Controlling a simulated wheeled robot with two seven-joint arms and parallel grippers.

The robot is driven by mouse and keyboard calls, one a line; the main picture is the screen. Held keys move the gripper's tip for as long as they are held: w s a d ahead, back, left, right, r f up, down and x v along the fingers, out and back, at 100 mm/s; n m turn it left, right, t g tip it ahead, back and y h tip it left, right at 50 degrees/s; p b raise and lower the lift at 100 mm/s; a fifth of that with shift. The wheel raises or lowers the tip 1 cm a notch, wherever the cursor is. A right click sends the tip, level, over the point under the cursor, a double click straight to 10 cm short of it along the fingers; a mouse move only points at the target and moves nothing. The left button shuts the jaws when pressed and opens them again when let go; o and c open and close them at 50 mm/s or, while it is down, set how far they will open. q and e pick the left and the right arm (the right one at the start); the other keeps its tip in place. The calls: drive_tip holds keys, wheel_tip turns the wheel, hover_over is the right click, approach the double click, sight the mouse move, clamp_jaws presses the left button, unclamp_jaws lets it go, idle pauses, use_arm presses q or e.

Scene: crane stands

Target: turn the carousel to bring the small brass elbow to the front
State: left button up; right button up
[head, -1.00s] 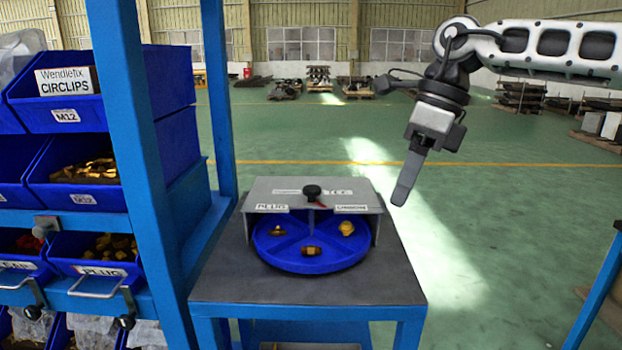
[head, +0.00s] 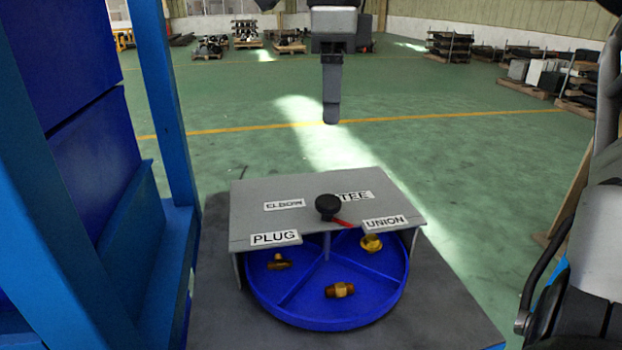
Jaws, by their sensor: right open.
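The carousel is a blue round tray (head: 322,316) with dividers, its rear half hidden under a grey cover (head: 262,218). A black knob (head: 328,205) with a red pointer stands on the cover; the pointer aims toward the front right. Three brass fittings show: one in the left compartment (head: 279,262), perhaps a tee or elbow; a hex-bodied one at the front (head: 340,289); a rounded one at the right (head: 371,243). I cannot pick out the small elbow for sure. My right gripper (head: 331,112) is open, empty and pointing down, above and apart from the knob. My left gripper is not in view.
Cover labels read PLUG (head: 275,239), UNION (head: 385,222), ELBOW (head: 284,204) and TEE (head: 354,196). The carousel stands on a dark-topped table (head: 440,300). A blue rack post (head: 163,100) rises close on the left. Open green floor lies behind.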

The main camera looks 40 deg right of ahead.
sight(331, 200)
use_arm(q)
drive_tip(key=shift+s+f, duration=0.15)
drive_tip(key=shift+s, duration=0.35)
use_arm(e)
drive_tip(key=f, duration=1.4)
drive_tip(key=shift+s+f, duration=0.3)
drive_tip(key=shift+f, duration=0.1)
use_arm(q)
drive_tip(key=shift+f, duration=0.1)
use_arm(e)
clamp_jaws()
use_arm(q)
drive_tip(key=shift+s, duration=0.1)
